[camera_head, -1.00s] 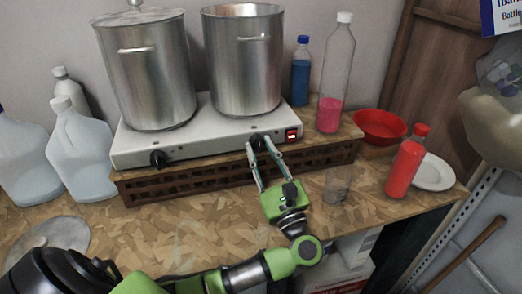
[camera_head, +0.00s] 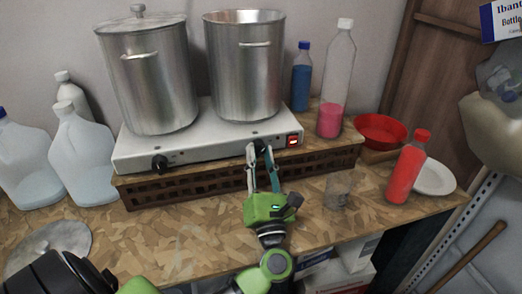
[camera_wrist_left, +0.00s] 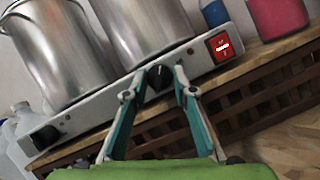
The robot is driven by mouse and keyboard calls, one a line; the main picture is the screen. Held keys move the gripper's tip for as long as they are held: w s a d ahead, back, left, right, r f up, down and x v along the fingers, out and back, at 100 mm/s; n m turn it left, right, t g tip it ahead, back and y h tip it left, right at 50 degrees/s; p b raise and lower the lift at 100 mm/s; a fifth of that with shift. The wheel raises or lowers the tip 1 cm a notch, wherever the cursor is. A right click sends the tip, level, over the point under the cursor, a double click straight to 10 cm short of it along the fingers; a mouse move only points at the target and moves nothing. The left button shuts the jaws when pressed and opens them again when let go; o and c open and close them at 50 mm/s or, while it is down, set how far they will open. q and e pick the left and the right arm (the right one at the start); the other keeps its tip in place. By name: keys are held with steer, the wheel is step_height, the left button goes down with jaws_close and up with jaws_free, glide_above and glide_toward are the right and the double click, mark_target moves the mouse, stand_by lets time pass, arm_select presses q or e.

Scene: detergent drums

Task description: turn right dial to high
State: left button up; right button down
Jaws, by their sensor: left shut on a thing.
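The white hot plate (camera_head: 215,138) stands on a dark wooden rack with two black dials on its front. The right dial (camera_wrist_left: 158,78) sits between the fingertips of my left gripper (camera_head: 261,150). In the head view the fingers mostly cover this dial. My left gripper (camera_wrist_left: 160,80) is shut on it, reaching from the front, with the wrist turned. The left dial (camera_head: 159,163) is free and also shows in the left wrist view (camera_wrist_left: 45,137). The red switch (camera_head: 293,141) is at the right end of the front. My right gripper is not in view.
A lidded steel pot (camera_head: 149,75) and an open steel pot (camera_head: 245,65) stand on the hot plate. Bottles, a red bowl (camera_head: 380,130), a red bottle (camera_head: 407,168) and a clear glass (camera_head: 338,190) are to the right. White jugs (camera_head: 85,150) stand at left.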

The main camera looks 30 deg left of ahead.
arm_select(q)
steer(key=m+h+p, duration=0.1)
steer(key=m+p, duration=0.1)
steer(key=m+h+p, duration=0.1)
steer(key=m+p, duration=0.1)
steer(key=m+t+h+p, duration=0.1)
steer(key=m+p, duration=0.1)
steer(key=m, duration=0.1)
steer(key=shift+s+a+r+p, duration=0.1)
steer(key=shift+s+r+p, duration=0.05)
steer(key=shift+r+p, duration=0.2)
steer(key=shift+f+m+h+p, duration=0.2)
steer(key=shift+m+h+p, duration=0.4)
steer(key=shift+m+p, duration=0.7)
steer(key=o, duration=1.1)
